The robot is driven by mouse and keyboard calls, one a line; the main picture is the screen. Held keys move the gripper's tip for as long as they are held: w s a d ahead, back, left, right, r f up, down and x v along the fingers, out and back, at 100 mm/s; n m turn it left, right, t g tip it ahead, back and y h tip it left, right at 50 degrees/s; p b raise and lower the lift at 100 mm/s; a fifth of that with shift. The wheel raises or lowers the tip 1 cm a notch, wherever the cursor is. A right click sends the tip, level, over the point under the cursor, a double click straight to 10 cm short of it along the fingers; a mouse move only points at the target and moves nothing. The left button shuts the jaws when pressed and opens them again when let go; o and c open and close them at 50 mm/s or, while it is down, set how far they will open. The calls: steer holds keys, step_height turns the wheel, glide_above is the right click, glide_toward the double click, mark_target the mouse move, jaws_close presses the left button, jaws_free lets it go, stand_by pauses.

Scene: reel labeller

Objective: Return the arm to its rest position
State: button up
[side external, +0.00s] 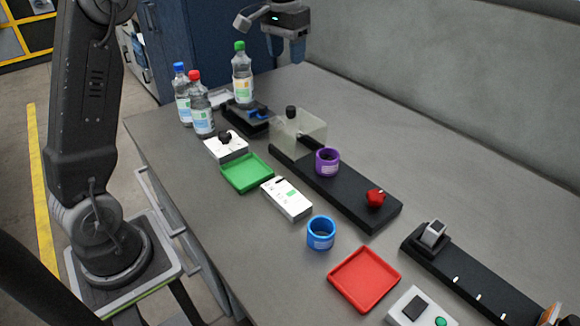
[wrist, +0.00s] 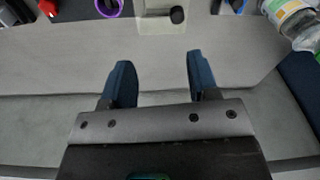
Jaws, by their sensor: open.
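My gripper (side external: 286,48) is high at the top of the side view, above the far end of the table (side external: 215,215). Its two blue fingers point down. In the wrist view my gripper (wrist: 158,85) has its fingers apart with nothing between them. A bottle with a green cap (side external: 242,80) stands upright just left of and below my gripper in the side view. A bottle at the right edge of the wrist view (wrist: 292,18) is partly cut off.
Bottles with blue (side external: 181,95) and red caps (side external: 200,105) stand at the far left. A clear cover (side external: 300,133), purple reel (side external: 327,161) and red knob (side external: 376,198) are on a black rail. Green (side external: 246,172) and red trays (side external: 364,279) and a blue reel (side external: 321,233) lie nearer.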

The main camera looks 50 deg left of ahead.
steer(key=s+d+r+m+t, duration=0.1)
steer(key=s+d, duration=0.4)
steer(key=s, duration=0.3)
steer(key=s+d+r+t, duration=0.15)
steer(key=s+d, duration=0.25)
steer(key=s, duration=0.4)
steer(key=s+d+f+t, duration=0.2)
steer(key=s+f, duration=0.5)
steer(key=s, duration=0.4)
steer(key=shift+d+f+m, duration=0.35)
steer(key=shift+d+m, duration=0.05)
steer(key=shift+d, duration=0.4)
